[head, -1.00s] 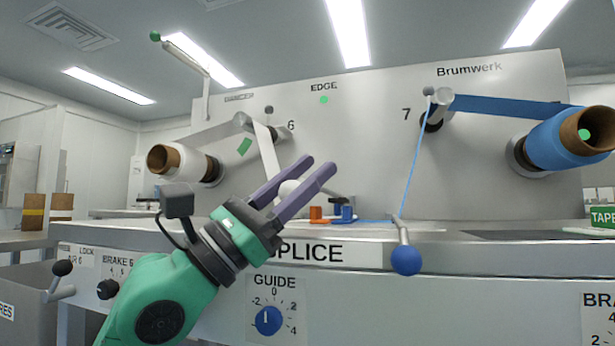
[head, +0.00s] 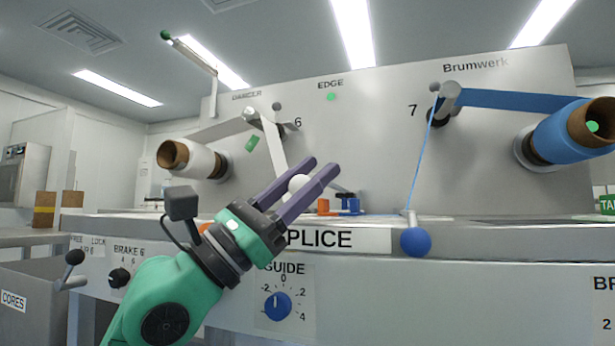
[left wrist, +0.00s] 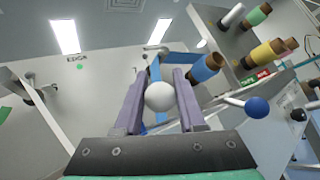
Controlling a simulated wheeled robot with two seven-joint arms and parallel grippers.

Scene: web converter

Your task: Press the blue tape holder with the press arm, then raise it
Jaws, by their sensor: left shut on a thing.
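My left gripper (head: 297,187) reaches in from the lower left, its purple fingers on either side of a white ball knob (head: 299,183). It is shut on this knob, which appears to be the end of the press arm. The knob also shows between the fingers in the left wrist view (left wrist: 160,96). The rest of the press arm is mostly hidden behind the fingers. The blue tape holder (head: 349,204) stands on the splice table just right of the fingertips. An orange holder (head: 323,206) is beside it on the left. Contact between press arm and blue holder cannot be made out.
A lever with a blue ball (head: 415,242) sticks out at the table's front edge, right of the gripper. A blue web runs down from roller 7 to the table. White (head: 197,160) and blue (head: 560,140) rolls hang on the panel. The GUIDE dial (head: 278,306) is below.

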